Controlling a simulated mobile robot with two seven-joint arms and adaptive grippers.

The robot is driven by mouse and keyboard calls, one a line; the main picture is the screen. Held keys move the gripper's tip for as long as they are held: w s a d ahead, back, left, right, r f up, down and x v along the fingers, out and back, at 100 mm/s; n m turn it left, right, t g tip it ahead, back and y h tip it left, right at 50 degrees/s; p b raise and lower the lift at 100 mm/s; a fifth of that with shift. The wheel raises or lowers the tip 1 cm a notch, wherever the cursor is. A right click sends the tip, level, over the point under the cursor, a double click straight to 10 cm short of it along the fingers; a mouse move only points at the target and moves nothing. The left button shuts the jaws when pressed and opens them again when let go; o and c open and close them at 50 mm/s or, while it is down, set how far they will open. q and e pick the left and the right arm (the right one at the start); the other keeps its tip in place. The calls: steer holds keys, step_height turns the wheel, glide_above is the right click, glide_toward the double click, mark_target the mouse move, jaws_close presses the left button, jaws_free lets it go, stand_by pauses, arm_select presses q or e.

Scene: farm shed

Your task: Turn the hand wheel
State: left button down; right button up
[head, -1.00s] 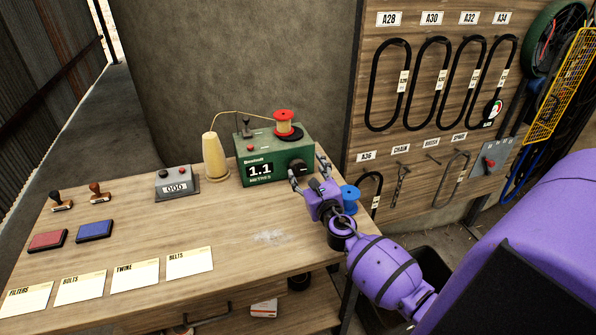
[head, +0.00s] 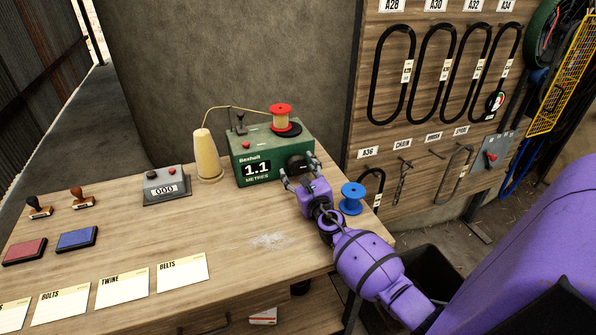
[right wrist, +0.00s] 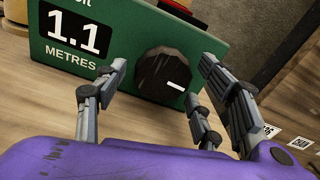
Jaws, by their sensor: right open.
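The hand wheel is a round black knob (head: 297,163) with a white mark, on the front of the green metre counter (head: 262,150). The counter's display reads 1.1 METRES. In the right wrist view the knob (right wrist: 166,74) is ahead of the fingers, its white mark pointing to the right. My right gripper (head: 299,176) is open in front of the knob, its fingers spread to either side. In the right wrist view the open fingers (right wrist: 145,92) hold nothing; contact with the knob cannot be told. My left gripper is not in view.
A blue spool (head: 352,198) stands right of my right gripper. A cone of twine (head: 207,155) and a grey counter box (head: 166,187) stand left of the green counter. Ink pads, stamps and label cards lie further left. The bench top (head: 215,225) before the counter is clear.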

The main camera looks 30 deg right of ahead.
steer(key=c, duration=1.1)
steer(key=shift+m, duration=0.3)
steer(key=shift+m, duration=0.9)
steer(key=m+b, duration=0.1)
steer(key=m, duration=0.3)
steer(key=m+b, duration=0.1)
steer(key=m, duration=0.4)
steer(key=shift+r, duration=0.15)
steer(key=shift+r+m, duration=0.1)
steer(key=shift+m, duration=2.2)
steer(key=shift+d, duration=0.1)
